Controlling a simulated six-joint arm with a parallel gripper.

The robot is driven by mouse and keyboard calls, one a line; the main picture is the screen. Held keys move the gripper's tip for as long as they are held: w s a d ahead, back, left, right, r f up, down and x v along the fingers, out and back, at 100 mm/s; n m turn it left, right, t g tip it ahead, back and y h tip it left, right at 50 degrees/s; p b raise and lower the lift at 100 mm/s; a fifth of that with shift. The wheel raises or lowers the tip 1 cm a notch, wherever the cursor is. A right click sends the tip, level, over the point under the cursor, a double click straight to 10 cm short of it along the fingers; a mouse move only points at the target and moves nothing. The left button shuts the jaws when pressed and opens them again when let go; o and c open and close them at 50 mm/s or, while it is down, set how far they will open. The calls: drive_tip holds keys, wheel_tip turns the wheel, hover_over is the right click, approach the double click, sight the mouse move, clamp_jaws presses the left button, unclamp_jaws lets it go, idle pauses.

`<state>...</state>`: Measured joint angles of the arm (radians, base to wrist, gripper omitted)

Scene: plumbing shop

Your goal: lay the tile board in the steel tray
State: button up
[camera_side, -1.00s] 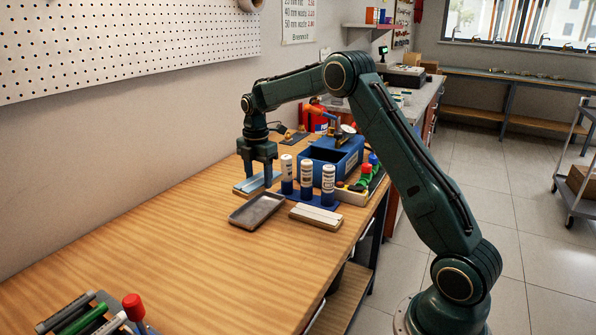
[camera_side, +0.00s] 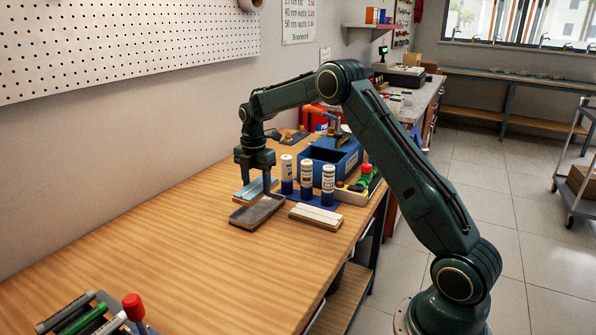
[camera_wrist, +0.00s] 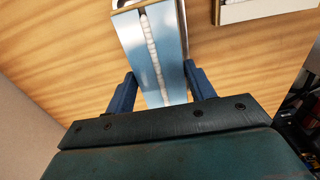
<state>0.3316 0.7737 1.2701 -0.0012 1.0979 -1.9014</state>
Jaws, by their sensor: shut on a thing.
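The tile board (camera_side: 251,190), light blue with a white line along its middle, is between my gripper's fingers (camera_side: 256,186). My gripper is shut on it. In the wrist view the board (camera_wrist: 152,48) runs away from between the two blue fingers (camera_wrist: 160,92). The steel tray (camera_side: 257,212), grey and shallow, lies on the table just in front of the board in the side view. The near end of the board and a fingertip overlap the tray's far edge in that picture. I cannot tell the board's height above the table.
A cream board with a dark line (camera_side: 316,215) lies right of the tray. Several white-labelled tubes (camera_side: 307,178) stand in a blue holder close to my gripper's right. A blue bin (camera_side: 333,158) is behind them.

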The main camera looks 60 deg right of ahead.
drive_tip(key=shift+f, duration=2.5)
drive_tip(key=o, duration=1.2)
wheel_tip(320, 180, up, 13)
drive_tip(key=shift+f, duration=0.2)
drive_tip(key=shift+r, duration=0.6)
